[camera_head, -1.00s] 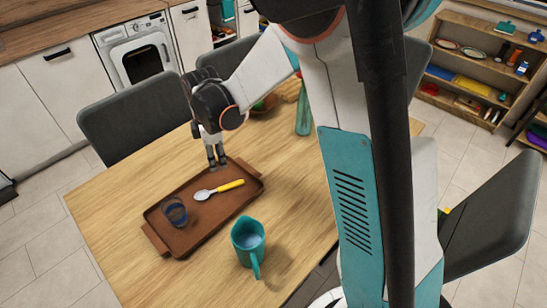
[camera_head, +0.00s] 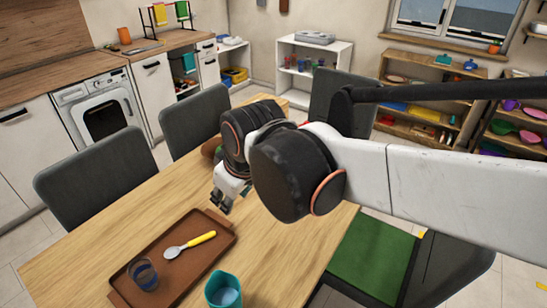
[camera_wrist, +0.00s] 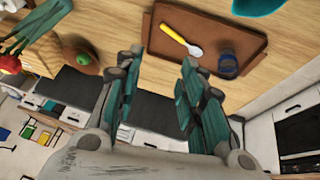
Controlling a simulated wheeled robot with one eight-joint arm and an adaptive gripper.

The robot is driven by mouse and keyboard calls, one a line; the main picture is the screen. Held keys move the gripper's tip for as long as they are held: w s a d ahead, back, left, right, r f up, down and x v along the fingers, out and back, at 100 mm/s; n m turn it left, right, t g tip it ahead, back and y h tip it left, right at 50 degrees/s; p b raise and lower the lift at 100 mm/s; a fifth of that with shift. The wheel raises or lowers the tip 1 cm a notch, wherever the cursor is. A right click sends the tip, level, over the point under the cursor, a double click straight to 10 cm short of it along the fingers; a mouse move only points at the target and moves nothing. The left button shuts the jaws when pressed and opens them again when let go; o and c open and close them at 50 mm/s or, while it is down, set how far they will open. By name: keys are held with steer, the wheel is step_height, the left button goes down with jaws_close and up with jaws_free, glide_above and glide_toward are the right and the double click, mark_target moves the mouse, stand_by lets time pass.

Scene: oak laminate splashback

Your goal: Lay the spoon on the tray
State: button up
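The spoon (camera_head: 189,245), with a yellow handle and a pale bowl, lies on the brown tray (camera_head: 205,264) on the wooden table. It also shows in the wrist view (camera_wrist: 181,36), on the tray (camera_wrist: 247,31). A dark blue glass (camera_head: 143,273) stands on the same tray, beside the spoon's bowl end. My gripper (camera_head: 222,206) is above the table just past the tray's far end, apart from the spoon. In the wrist view my gripper (camera_wrist: 160,75) has its fingers spread wide with nothing between them.
A teal mug (camera_head: 223,291) stands on the table close to the tray's right side. A bowl (camera_wrist: 82,59) with a green fruit is on the table, with a leafy green item (camera_wrist: 32,26) nearby. Dark chairs (camera_head: 95,183) stand along the table's edge.

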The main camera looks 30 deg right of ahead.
steer(key=s+d+m+t, duration=0.1)
steer(key=s+d+m, duration=0.1)
steer(key=s+m, duration=0.2)
steer(key=shift+s+m+t, duration=0.3)
steer(key=shift+s+t, duration=0.1)
steer(key=shift+s, duration=0.65)
steer(key=shift+d, duration=0.1)
